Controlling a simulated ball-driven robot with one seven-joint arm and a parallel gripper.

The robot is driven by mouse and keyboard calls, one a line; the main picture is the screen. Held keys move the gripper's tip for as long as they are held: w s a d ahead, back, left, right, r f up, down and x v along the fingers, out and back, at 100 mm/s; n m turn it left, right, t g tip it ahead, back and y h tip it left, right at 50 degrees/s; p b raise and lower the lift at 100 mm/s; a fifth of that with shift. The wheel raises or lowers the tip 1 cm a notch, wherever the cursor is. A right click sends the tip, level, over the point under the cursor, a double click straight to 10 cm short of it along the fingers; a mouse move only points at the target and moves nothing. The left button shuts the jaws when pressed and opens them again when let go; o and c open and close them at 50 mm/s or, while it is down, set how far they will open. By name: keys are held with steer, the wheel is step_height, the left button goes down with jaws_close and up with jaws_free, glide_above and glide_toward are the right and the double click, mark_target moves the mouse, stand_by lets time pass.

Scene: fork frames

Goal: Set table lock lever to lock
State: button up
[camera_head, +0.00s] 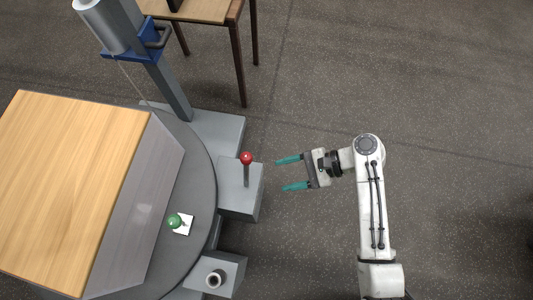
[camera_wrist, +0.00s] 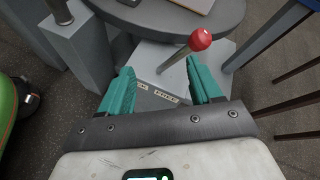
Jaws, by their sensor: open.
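The table lock lever (camera_head: 246,160) is a grey rod with a red ball knob. It stands on a grey block at the right edge of the round turntable (camera_head: 207,190). In the wrist view the lever (camera_wrist: 199,42) leans up and to the right, just beyond the right fingertip. Two small label plates (camera_wrist: 155,93) show on the block between my fingers, but their text is too small to read. My gripper (camera_head: 285,173) has teal fingers, is open and empty, and points at the lever from its right, apart from it. It also shows in the wrist view (camera_wrist: 162,90).
A large wooden-topped box (camera_head: 70,180) sits on the turntable, with a green knob (camera_head: 175,220) beside it. A grey pedestal with a short cylinder (camera_head: 215,279) stands below. A blue and grey column (camera_head: 150,60) and a wooden table (camera_head: 205,10) stand behind. The floor around my arm is clear.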

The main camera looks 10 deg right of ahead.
mark_target(246, 172)
steer(key=w+a+f+m+t+y+b, duration=0.1)
steer(key=w+a+f+m+y+b, duration=0.1)
steer(key=w+f+m+y+b, duration=0.35)
steer(key=w+a+r+b, duration=0.2)
steer(key=a+b, duration=0.2)
steer(key=a, duration=0.6)
steer(key=shift+a+m, duration=0.35)
steer(key=shift+m, duration=0.1)
steer(key=shift+h, duration=0.25)
steer(key=shift+c, duration=0.3)
jaws_close()
